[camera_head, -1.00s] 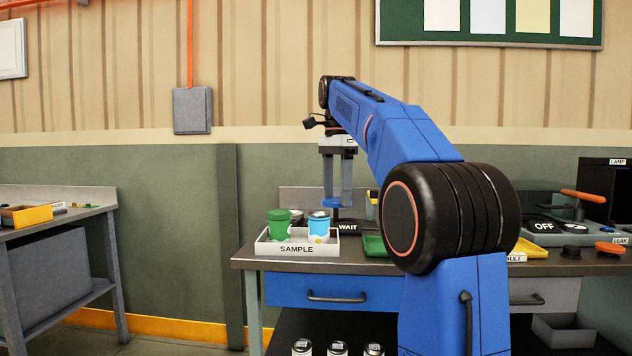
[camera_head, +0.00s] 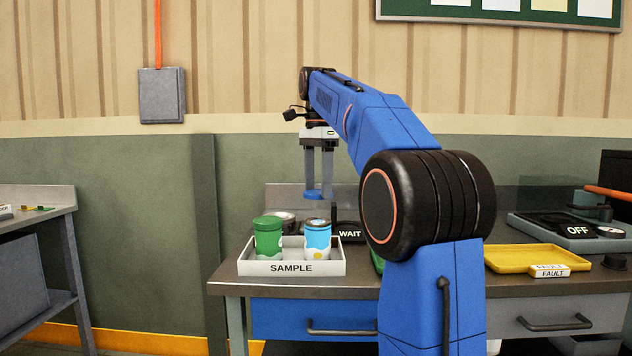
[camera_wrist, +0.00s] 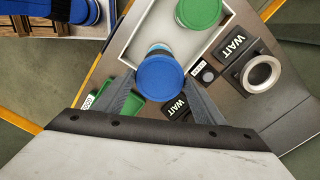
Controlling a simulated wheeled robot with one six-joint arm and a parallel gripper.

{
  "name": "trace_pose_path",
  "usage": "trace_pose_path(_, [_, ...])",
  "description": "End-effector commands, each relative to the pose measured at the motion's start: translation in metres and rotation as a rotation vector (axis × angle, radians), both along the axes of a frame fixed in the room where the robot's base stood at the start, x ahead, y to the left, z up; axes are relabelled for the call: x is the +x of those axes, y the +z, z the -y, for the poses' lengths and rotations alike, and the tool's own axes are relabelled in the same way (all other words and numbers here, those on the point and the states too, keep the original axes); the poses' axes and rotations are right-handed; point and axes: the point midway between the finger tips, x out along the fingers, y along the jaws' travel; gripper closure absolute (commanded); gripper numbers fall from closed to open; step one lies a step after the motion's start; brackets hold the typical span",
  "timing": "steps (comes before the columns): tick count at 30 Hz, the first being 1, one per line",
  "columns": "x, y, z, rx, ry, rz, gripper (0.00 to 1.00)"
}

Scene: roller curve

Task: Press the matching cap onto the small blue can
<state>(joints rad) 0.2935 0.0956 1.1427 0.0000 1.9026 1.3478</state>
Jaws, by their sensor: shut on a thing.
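My gripper (camera_head: 318,192) is shut on a blue cap (camera_head: 313,194). In the wrist view the blue cap (camera_wrist: 160,80) is between the fingertips. The small blue can (camera_head: 317,240) is light blue with a white lower part and stands upright in the white SAMPLE tray (camera_head: 250,268). The cap is above the can in the head view, with a gap between them. In the wrist view the cap hides most of the can (camera_wrist: 158,47); only its upper edge shows.
A green can (camera_head: 268,238) with a green top stands to the left in the same tray. A yellow FAULT tray (camera_head: 538,258) and an OFF panel (camera_head: 575,228) are at the right. A grey shelf table (camera_head: 38,205) stands at the left.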

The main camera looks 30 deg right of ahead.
Motion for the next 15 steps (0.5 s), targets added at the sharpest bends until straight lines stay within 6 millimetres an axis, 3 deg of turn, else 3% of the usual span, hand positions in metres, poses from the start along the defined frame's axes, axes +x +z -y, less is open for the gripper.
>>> trace_pose_path(15, [0.000, -0.041, 0.000, 0.000, 0.000, -0.002, 0.57])
